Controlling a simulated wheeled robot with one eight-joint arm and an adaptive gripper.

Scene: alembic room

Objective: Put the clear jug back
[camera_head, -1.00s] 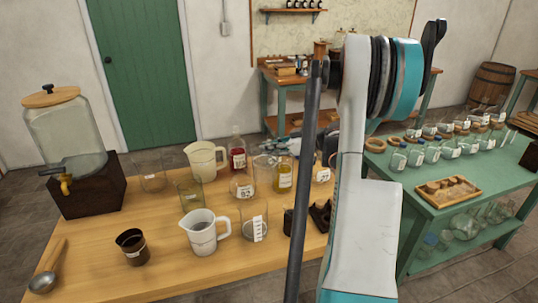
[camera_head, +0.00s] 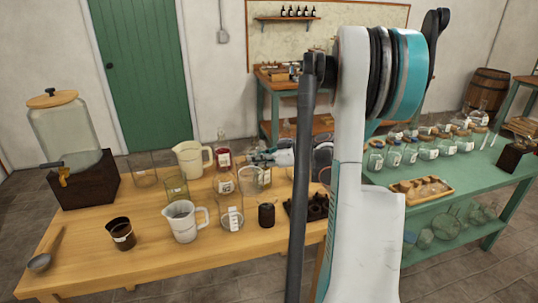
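A clear, see-through jug (camera_head: 249,182) stands or hangs over the middle of the wooden table, right of the round labelled flask; I cannot tell whether its base touches the wood. My gripper (camera_head: 262,158) is at its upper rim, seen small and partly behind my arm. The fingers are too small to tell whether they are open or shut on the jug. A cream jug (camera_head: 190,160) stands further back left, and a whitish measuring jug (camera_head: 182,222) stands near the front edge.
The wooden table (camera_head: 90,250) also holds a dispenser (camera_head: 65,130), a dark cup (camera_head: 121,234), a ladle (camera_head: 42,262), a labelled beaker (camera_head: 232,215) and a red bottle (camera_head: 223,158). A green table (camera_head: 470,175) with several jars stands right. My arm hides the area between.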

